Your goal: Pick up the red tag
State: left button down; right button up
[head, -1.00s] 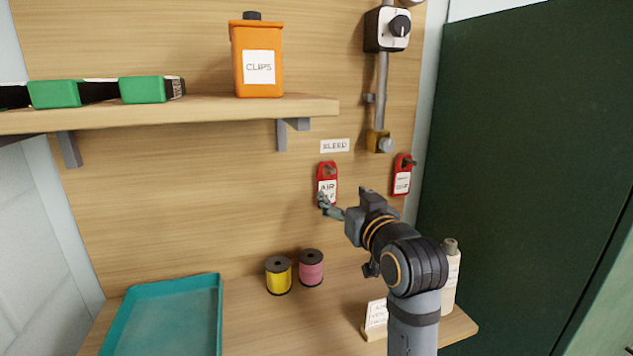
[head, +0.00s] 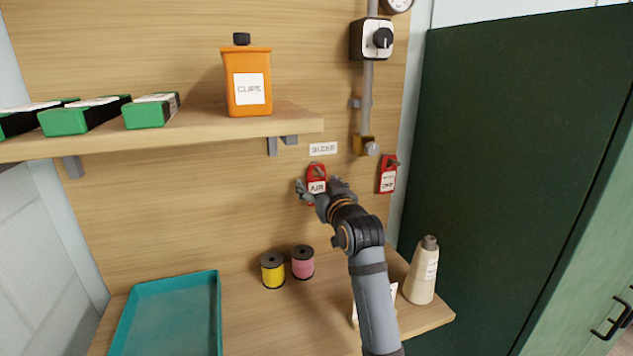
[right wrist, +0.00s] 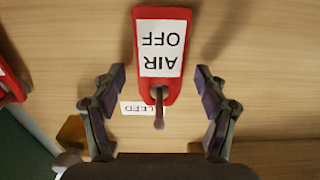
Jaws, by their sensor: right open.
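The red tag (head: 316,172) reading AIR OFF hangs on a peg on the wooden back panel. In the right wrist view the tag (right wrist: 161,86) shows upside down, with the peg through its hole. My right gripper (head: 319,189) is open in front of the panel at the tag. In the right wrist view one finger of the gripper (right wrist: 161,75) is on each side of the tag, with a gap on both sides. Its lower part is partly covered by the gripper in the head view. My left gripper is not in view.
A second red tag (head: 388,176) hangs to the right. A brass valve fitting (head: 364,146) and a small label (head: 323,149) sit above. The shelf (head: 200,132) juts out at upper left. Yellow (head: 272,270) and pink (head: 302,263) spools stand below.

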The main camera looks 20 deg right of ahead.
jog(key=shift+w+f, duration=0.1)
jog(key=shift+w, duration=0.05)
jog(key=c, duration=1)
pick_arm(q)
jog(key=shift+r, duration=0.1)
pick_arm(e)
jog(key=shift+c, duration=0.2)
